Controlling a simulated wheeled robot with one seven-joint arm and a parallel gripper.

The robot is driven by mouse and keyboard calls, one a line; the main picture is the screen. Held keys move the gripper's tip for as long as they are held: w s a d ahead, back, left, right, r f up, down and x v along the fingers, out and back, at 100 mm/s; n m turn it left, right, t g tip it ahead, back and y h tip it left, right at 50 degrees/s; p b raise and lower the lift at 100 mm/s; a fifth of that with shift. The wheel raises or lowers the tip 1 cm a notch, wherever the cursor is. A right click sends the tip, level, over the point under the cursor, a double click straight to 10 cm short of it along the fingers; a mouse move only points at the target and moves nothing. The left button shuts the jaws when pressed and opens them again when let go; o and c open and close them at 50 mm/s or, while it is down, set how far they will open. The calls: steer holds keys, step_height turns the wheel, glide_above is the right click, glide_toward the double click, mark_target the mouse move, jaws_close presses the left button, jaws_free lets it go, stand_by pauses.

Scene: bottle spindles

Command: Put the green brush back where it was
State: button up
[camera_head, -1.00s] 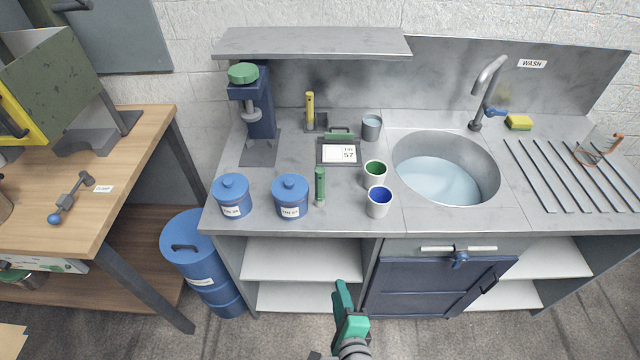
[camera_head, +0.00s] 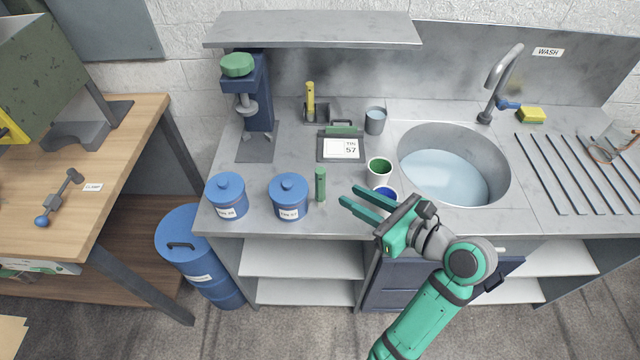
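The green brush (camera_head: 320,184) stands upright on the grey counter, just right of a blue lidded tin. A yellow-handled brush (camera_head: 310,100) stands in a dark holder (camera_head: 343,113) at the back of the counter; the holder's right part shows no brush. My gripper (camera_head: 348,199) is open and empty, its two green fingers pointing left toward the green brush. Its fingertips are a little right of the brush in the picture and appear apart from it. My gripper partly hides the blue-lined cup (camera_head: 386,192).
Two blue tins (camera_head: 288,198) (camera_head: 227,196) stand left of the brush. A green-lined cup (camera_head: 379,171) is to its right. A clipboard-like sign (camera_head: 341,148) lies behind it. The sink (camera_head: 455,165) and drying ridges are at the right.

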mark_target(324, 182)
steer(key=x, duration=0.5)
steer(key=shift+w+a+f, duration=0.1)
steer(key=shift+w+a, duration=0.05)
steer(key=shift+w, duration=0.05)
steer(key=shift+f+x, duration=0.15)
steer(key=shift+x, duration=1.15)
steer(key=shift+f+x, duration=0.1)
steer(key=shift+x, duration=1.15)
jaws_close()
